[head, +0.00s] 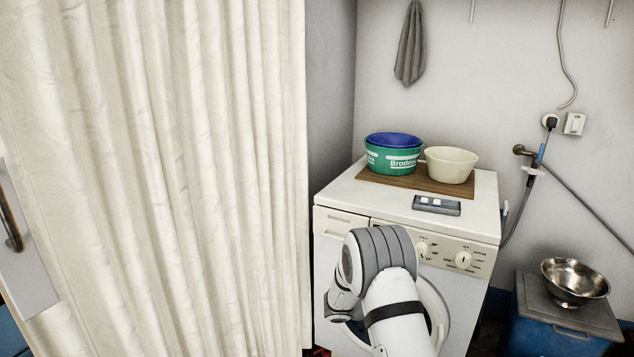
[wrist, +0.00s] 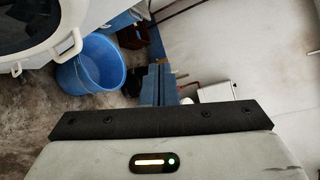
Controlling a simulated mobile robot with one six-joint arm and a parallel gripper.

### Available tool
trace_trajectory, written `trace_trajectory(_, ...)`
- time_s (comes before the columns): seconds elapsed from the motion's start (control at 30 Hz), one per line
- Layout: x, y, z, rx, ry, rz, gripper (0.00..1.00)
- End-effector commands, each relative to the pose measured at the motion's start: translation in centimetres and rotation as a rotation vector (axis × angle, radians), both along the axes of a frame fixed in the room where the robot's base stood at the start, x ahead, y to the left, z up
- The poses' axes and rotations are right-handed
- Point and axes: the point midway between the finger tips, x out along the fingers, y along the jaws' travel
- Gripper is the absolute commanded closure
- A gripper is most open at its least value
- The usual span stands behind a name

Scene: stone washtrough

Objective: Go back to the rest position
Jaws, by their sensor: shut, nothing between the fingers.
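My arm (head: 380,275) rises at the bottom of the head view, in front of the white washing machine (head: 335,222). Its end is hidden in that view. In the wrist view my gripper (wrist: 160,86) shows beyond a black bar with screws, with its narrow fingers together and nothing between them.
On the machine are a brown board (head: 408,180), a green tub (head: 390,160), a cream bowl (head: 451,165) and a small grey box (head: 437,205). A steel bowl (head: 575,282) stands on a blue bin (head: 545,325) at right. A cream curtain (head: 160,180) fills the left.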

Motion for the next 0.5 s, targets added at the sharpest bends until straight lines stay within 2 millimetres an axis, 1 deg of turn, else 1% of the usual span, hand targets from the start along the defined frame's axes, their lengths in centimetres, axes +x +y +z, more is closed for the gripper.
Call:
trace_trajectory(0.03, -1.4, -0.3, 3.5, 0.058, -0.092, -0.059, 1.00)
trace_trajectory(0.07, -2.2, -0.4, 4.7, 0.092, -0.147, -0.097, 1.00)
trace_trajectory(0.1, -3.4, -0.5, 6.3, 0.136, -0.219, -0.147, 1.00)
trace_trajectory(0.17, -5.2, -0.6, 8.6, 0.200, -0.328, -0.227, 1.00)
trace_trajectory(0.2, -6.4, -0.6, 10.0, 0.240, -0.401, -0.281, 1.00)
trace_trajectory(0.27, -8.2, -0.4, 12.0, 0.300, -0.512, -0.366, 1.00)
trace_trajectory(0.3, -9.5, -0.2, 13.4, 0.336, -0.585, -0.425, 1.00)
trace_trajectory(0.37, -11.4, 0.1, 15.3, 0.389, -0.694, -0.515, 1.00)
trace_trajectory(0.5, -15.8, 1.3, 19.3, 0.502, -0.948, -0.742, 1.00)
